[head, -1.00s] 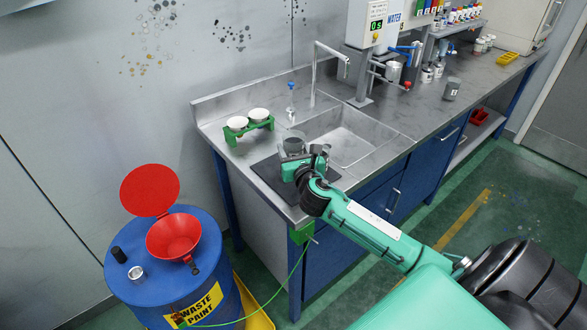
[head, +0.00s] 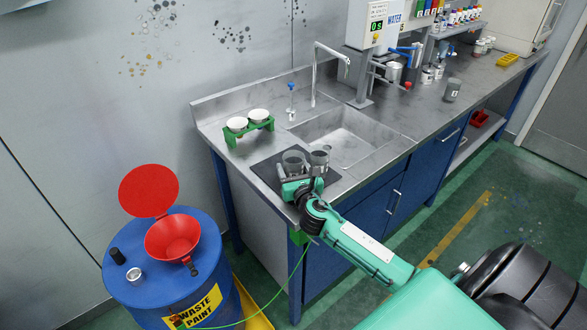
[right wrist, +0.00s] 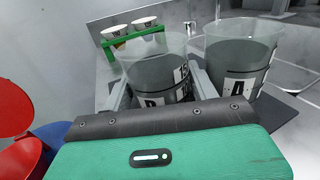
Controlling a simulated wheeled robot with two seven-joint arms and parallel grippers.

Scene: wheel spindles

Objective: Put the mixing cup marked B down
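My right gripper (head: 296,181) is at the front left of the bench, over a dark mat (head: 262,169). In the right wrist view its fingers stand on either side of a clear, grey-filled cup (right wrist: 158,72), against its walls; its partly hidden label looks like a B. In the head view this cup (head: 293,160) is upright at the mat; whether its base touches is hidden. A similar cup marked A (right wrist: 240,62) stands close on its right, also in the head view (head: 320,157). My left gripper is not in view.
A green rack (head: 250,132) with two white cups stands behind the mat. The sink (head: 345,140) is to the right. Another labelled grey cup (head: 452,90) stands farther along the bench. A blue waste drum (head: 165,290) with a red funnel (head: 172,238) is at the left.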

